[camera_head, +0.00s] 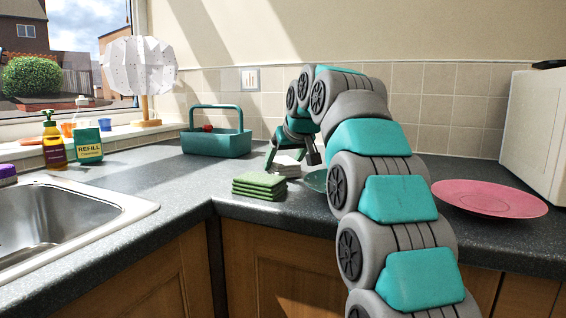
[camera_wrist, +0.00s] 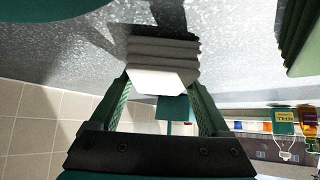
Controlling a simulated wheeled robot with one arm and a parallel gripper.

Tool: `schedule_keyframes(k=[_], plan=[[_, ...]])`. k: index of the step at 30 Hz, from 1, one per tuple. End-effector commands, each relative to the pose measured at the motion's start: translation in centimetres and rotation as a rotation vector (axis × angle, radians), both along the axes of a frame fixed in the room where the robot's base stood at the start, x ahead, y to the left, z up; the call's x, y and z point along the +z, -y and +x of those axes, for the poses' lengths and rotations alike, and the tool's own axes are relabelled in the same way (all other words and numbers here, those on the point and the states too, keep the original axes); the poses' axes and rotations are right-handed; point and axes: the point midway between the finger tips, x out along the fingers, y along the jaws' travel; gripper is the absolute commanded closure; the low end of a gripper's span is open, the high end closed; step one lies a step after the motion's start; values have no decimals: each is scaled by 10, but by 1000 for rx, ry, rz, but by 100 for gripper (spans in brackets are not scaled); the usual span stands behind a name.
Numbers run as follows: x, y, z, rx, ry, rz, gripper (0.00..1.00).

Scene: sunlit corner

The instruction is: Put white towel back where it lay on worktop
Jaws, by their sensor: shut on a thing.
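My gripper (camera_head: 285,148) reaches down at the back of the worktop, just behind the stack of folded green cloths (camera_head: 259,185). It is shut on the folded white towel (camera_head: 287,168). In the wrist view the towel (camera_wrist: 162,50) sits between the two fingers (camera_wrist: 162,88), its layers stacked and folded. It is at or very close to the worktop (camera_head: 175,190); I cannot tell whether it touches. The green cloths (camera_wrist: 303,45) are close beside it. Part of the towel is hidden by the green stack and the fingers in the head view.
A teal plate (camera_head: 316,181) lies right of the towel, partly behind my arm. A pink plate (camera_head: 489,198) lies farther right. A teal caddy (camera_head: 215,141) stands behind left.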

Motion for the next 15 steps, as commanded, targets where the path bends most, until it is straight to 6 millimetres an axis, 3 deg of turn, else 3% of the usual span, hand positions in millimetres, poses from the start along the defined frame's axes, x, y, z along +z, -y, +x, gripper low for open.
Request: schedule_keyframes(k=[2, 3, 8, 15], plan=[[-3, 0, 0, 0, 0, 0, 84], [-3, 0, 0, 0, 1, 0, 17], [-2, 0, 0, 0, 1, 0, 0], [-1, 0, 0, 0, 0, 0, 0]])
